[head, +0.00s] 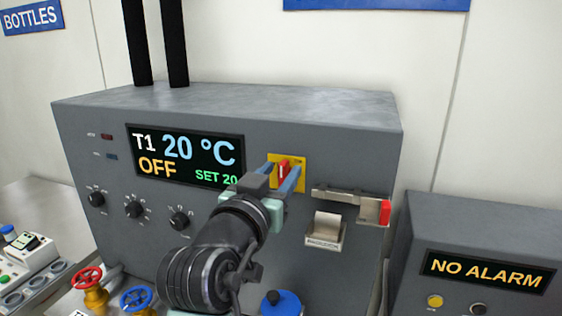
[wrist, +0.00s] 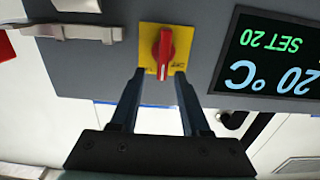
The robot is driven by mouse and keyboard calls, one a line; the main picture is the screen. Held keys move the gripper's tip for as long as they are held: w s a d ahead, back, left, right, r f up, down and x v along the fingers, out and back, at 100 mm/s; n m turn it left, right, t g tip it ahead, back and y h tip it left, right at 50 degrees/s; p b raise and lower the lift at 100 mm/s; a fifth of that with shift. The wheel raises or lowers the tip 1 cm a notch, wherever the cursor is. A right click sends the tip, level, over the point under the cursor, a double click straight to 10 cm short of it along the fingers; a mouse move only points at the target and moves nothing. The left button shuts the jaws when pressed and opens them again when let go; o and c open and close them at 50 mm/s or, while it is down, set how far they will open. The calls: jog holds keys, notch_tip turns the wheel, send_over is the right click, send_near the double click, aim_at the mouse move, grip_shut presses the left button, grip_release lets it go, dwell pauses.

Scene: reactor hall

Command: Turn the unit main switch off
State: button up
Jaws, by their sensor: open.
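The unit main switch is a red knob (head: 283,170) on a yellow plate (head: 299,159), on the front of the grey unit (head: 335,165). My gripper (head: 281,172) is open in front of the switch. In the wrist view its fingertips (wrist: 160,74) lie to either side of the knob's lower end, with visible gaps. I cannot tell how deep they reach. The unit's display (head: 185,157) reads T1 20 °C, OFF, SET 20.
Right of the switch are a metal latch bar with a red end (head: 385,211) and a small labelled holder (head: 325,232). Dark dials (head: 135,208) sit left of my arm. Red (head: 87,278) and blue (head: 137,299) valve wheels stand below. A NO ALARM box (head: 488,271) is at right.

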jog(key=shift+w+d, duration=0.1)
jog(key=shift+w, duration=0.6)
grip_shut()
